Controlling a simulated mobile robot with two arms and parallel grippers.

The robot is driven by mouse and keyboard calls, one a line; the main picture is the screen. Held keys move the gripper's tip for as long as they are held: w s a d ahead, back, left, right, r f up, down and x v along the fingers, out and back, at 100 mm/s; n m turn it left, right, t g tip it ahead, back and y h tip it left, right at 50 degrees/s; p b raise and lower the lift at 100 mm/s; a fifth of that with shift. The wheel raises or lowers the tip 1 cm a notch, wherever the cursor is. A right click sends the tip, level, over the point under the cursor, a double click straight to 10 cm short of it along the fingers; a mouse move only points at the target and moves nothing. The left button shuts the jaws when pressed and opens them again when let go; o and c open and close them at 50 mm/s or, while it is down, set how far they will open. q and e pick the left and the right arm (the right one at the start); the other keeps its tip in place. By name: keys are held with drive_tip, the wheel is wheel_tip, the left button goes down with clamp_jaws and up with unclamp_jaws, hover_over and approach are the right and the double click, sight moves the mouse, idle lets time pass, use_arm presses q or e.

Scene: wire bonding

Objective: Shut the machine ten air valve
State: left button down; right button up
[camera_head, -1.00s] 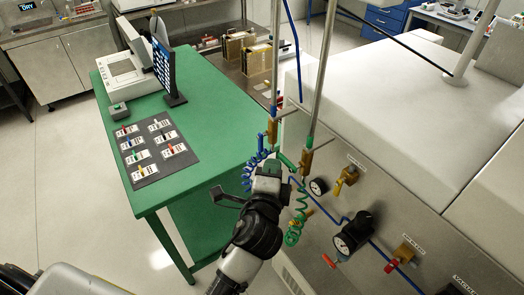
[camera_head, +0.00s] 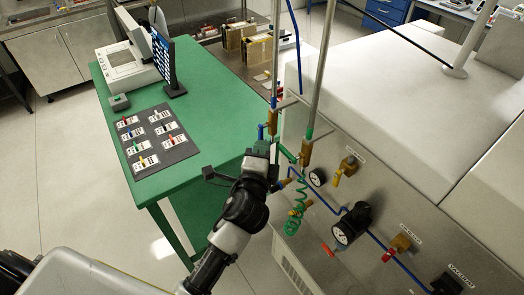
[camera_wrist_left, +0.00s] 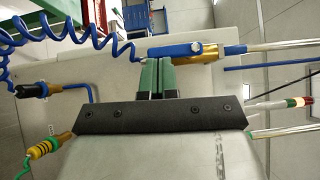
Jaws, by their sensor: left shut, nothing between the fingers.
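A brass valve with a blue handle (camera_head: 273,103) is on a vertical pipe beside the white machine. In the left wrist view, its blue lever (camera_wrist_left: 180,50) lies along the brass body, in line with the metal pipe. My left gripper (camera_head: 262,146) is shut and empty. Its green fingertips (camera_wrist_left: 157,62) are right beside the lever; I cannot tell whether they touch it. A green-handled brass valve (camera_head: 306,152) hangs on the second pipe. Yellow (camera_head: 347,169) and red (camera_head: 396,247) valves are on the front panel. No label reads clearly enough to identify machine ten. My right gripper is out of view.
The white machine (camera_head: 400,110) has a metal panel with a black gauge (camera_head: 350,224). A green coiled hose (camera_head: 294,216) hangs close to my gripper. A blue coiled hose (camera_wrist_left: 85,35) runs near the valve. The green table (camera_head: 190,110) stands to the left.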

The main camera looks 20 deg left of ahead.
use_arm(q)
drive_tip(key=w+a+m+t+h+b, duration=0.2)
drive_tip(key=m+h+b, duration=0.5)
drive_tip(key=m+b, duration=0.4)
drive_tip(key=w+a+m+t+h+b, duration=0.2)
drive_tip(key=m+h+b, duration=0.6)
drive_tip(key=b, duration=1)
drive_tip(key=a+m+t, duration=0.1)
drive_tip(key=m, duration=0.2)
drive_tip(key=shift+b, duration=0.35)
